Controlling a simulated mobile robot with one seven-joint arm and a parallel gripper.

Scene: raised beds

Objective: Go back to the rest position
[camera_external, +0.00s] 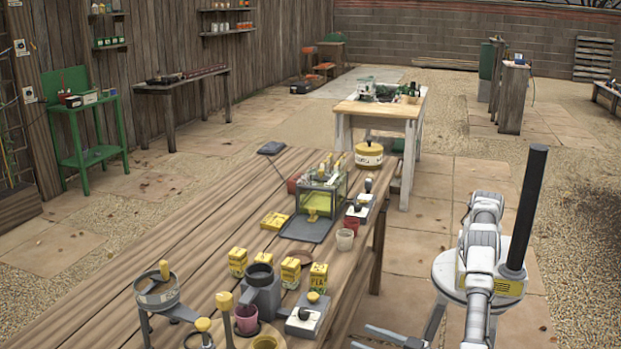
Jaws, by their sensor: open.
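My arm stands at the right of the external view, on the paved floor beside the long wooden table (200,215). Its white links rise beside a black column, and the lower part runs out of the bottom edge of the picture. No held thing is visible. The arm links that show are clear of the table's right edge, with a strip of floor between them.
On the table are a glass box with yellow contents (322,190), a yellow round tin (369,155), a grey grinder-like device (262,290), yellow seed boxes (318,278) and small cups (345,239). A second table (378,109) stands behind. Paving right of the table is open.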

